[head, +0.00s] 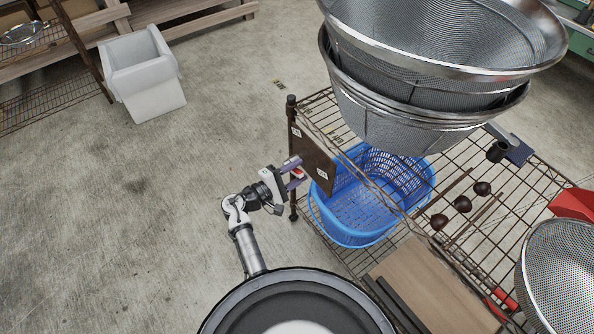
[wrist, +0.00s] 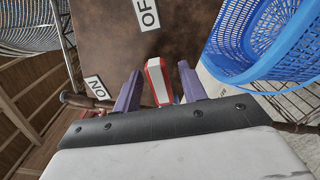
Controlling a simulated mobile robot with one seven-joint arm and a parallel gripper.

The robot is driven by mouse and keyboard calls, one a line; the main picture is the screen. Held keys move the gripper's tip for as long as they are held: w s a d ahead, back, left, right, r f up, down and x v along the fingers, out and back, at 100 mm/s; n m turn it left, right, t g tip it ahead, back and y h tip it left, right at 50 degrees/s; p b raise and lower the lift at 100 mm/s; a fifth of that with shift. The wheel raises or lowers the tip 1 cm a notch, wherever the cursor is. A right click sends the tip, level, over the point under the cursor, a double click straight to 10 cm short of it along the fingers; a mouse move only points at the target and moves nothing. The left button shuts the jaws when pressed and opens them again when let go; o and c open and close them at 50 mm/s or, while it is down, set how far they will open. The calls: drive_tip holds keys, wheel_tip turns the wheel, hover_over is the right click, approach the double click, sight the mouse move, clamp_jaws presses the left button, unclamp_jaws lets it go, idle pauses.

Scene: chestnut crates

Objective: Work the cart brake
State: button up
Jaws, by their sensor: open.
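The cart brake is a red lever with a white face. In the wrist view the lever (wrist: 157,82) stands between the two purple fingers of my gripper (wrist: 160,69), with gaps on both sides. My gripper is open and not closed on it. Behind it is a brown panel (wrist: 110,40) with a white OFF label (wrist: 149,14) at the top and an ON label (wrist: 97,87) at the lower left. In the head view my gripper (head: 291,173) is at the panel (head: 313,152) on the cart's left end; only a bit of red shows there.
A white bin (head: 150,85) stands on the floor at upper left. Floor left of my arm is clear.

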drive_tip(key=shift+w+d, duration=0.1)
drive_tip(key=shift+d, duration=0.05)
clamp_jaws()
